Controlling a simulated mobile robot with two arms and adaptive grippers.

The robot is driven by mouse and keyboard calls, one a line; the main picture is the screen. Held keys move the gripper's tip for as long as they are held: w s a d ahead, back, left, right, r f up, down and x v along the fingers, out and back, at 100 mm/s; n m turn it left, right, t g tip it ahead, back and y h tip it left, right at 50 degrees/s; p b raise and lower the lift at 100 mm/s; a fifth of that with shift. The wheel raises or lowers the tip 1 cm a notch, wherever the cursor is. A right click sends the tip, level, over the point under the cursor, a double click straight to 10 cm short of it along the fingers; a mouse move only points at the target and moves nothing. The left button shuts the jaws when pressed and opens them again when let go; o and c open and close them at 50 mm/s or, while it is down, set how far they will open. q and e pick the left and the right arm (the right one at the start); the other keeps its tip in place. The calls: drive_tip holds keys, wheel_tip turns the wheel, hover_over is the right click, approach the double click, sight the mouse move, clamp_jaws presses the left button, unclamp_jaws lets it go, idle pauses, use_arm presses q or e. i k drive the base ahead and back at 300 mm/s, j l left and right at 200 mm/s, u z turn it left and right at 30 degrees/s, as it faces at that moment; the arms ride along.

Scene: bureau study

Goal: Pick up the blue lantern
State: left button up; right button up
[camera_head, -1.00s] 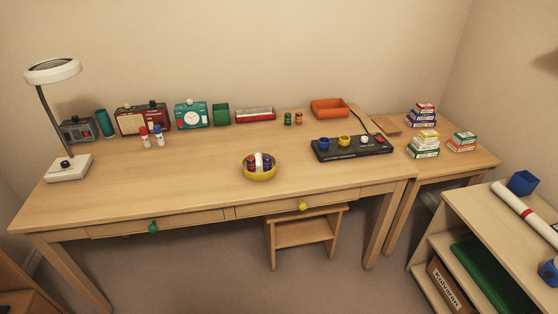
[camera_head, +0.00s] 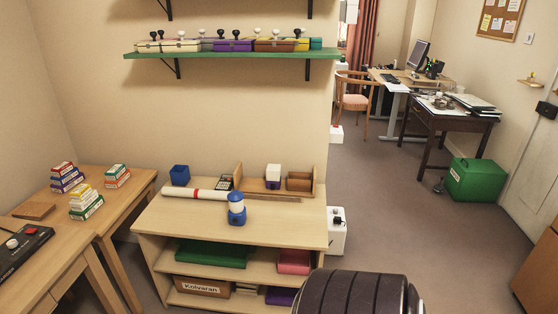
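The blue lantern (camera_head: 237,209) stands upright on top of the low wooden shelf unit (camera_head: 280,229), near the middle of the camera_head view. It has a blue base and blue top with a pale band between. A white roll with a red band (camera_head: 193,194) lies just behind it to the left. Neither of my grippers shows in this view.
A blue cup (camera_head: 180,175), a wooden organizer (camera_head: 299,182) and a white-and-blue container (camera_head: 273,176) stand behind the lantern. A green wall shelf (camera_head: 230,52) with several boxes hangs above. Open floor (camera_head: 400,220) lies to the right, with a green box (camera_head: 474,180).

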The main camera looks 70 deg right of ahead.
sight(237, 209)
drive_tip(key=z, duration=1.75)
